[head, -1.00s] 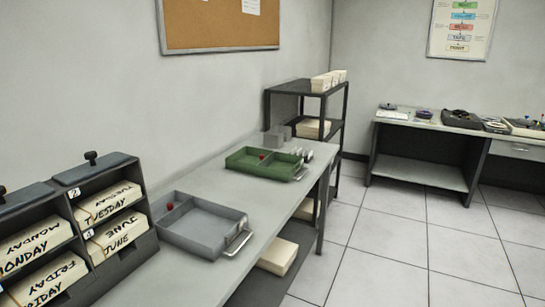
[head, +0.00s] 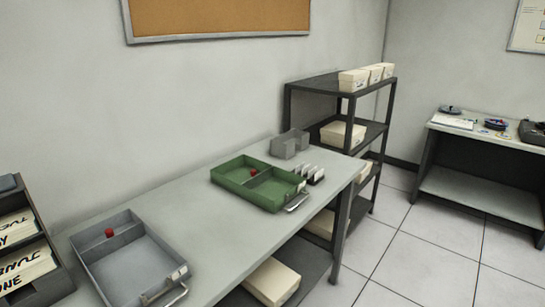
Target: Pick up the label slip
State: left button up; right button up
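I cannot single out a label slip for sure. Small white upright pieces (head: 311,173) stand in a dark holder at the right end of the grey table (head: 190,211), beside a green two-part tray (head: 236,181). A flat white sheet (head: 452,122) lies on the far desk; it is too small to read. Neither of my grippers is in view.
A grey tray (head: 126,262) with a red knob and a dark card rack (head: 43,275) stand on the near left. A dark shelf (head: 330,85) holds cream boxes. Tiled floor (head: 425,255) is clear at right.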

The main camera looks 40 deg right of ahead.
aim_at(305, 169)
jog(key=i+l+u, duration=0.1)
jog(key=l, duration=1.65)
jog(key=i+l, duration=0.1)
jog(key=l, duration=1.7)
jog(key=i+l, duration=0.1)
jog(key=l, duration=0.3)
jog(key=i+l, duration=0.15)
jog(key=l, duration=0.2)
jog(key=i+l+u, duration=0.1)
jog(key=l, duration=0.3)
jog(key=k, duration=0.15)
